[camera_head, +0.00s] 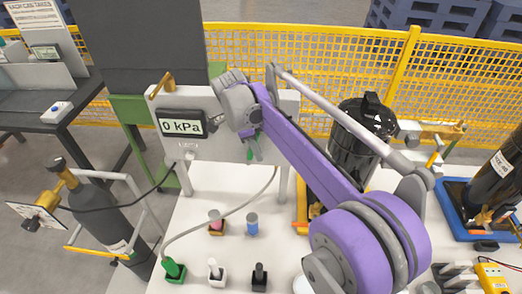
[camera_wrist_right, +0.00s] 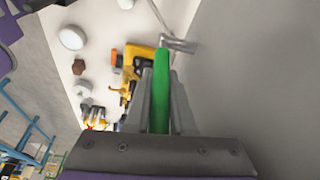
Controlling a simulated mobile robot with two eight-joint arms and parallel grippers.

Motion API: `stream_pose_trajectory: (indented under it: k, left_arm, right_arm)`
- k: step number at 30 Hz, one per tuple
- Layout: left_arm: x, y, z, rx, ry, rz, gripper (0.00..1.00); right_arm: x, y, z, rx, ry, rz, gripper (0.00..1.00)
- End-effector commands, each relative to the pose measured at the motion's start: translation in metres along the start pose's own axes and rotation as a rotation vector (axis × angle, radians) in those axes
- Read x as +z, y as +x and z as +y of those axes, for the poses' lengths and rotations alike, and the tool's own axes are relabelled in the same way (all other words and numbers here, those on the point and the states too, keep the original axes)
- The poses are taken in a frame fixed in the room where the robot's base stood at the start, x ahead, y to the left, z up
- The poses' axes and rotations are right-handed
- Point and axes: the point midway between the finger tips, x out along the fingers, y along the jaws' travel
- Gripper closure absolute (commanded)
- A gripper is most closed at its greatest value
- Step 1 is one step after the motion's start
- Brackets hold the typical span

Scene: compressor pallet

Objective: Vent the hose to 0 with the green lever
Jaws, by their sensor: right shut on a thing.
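The grey panel (camera_head: 287,103) carries a display (camera_head: 183,124) that reads 0 kPa. The green lever (camera_head: 254,153) shows only in part below my right gripper, at the panel's front. In the right wrist view the green lever (camera_wrist_right: 161,90) stands between the two fingers of my right gripper (camera_wrist_right: 159,95), which is shut on it. My right arm hides the rest of the lever and its valve in the head view. A pale hose (camera_head: 232,211) runs from near the panel down to a green fitting (camera_head: 174,269) on the white table. My left gripper is not in view.
A white fitting (camera_head: 215,270) and a black fitting (camera_head: 259,277) stand on the table near small pink and blue pieces. A black tank (camera_head: 351,152) is behind my right arm. A dark gas cylinder (camera_head: 108,213) stands at left. Yellow fencing (camera_head: 300,50) closes the back.

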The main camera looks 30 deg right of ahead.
Motion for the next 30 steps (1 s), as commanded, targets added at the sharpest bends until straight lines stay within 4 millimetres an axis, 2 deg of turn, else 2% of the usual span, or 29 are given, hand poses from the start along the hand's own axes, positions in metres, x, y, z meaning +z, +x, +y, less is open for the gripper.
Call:
stream_pose_trajectory:
  k: [12, 29, 30]
  left_arm:
    - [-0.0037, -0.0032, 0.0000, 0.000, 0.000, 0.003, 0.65]
    - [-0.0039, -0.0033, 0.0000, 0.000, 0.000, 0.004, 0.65]
    - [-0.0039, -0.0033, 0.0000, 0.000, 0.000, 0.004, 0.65]
  right_arm:
    - [0.0092, -0.0075, -0.0031, 0.032, -0.019, 0.191, 1.00]
    - [0.0100, -0.0078, -0.0029, 0.038, -0.021, 0.219, 1.00]
    - [0.0100, -0.0078, -0.0029, 0.038, -0.021, 0.219, 0.72]
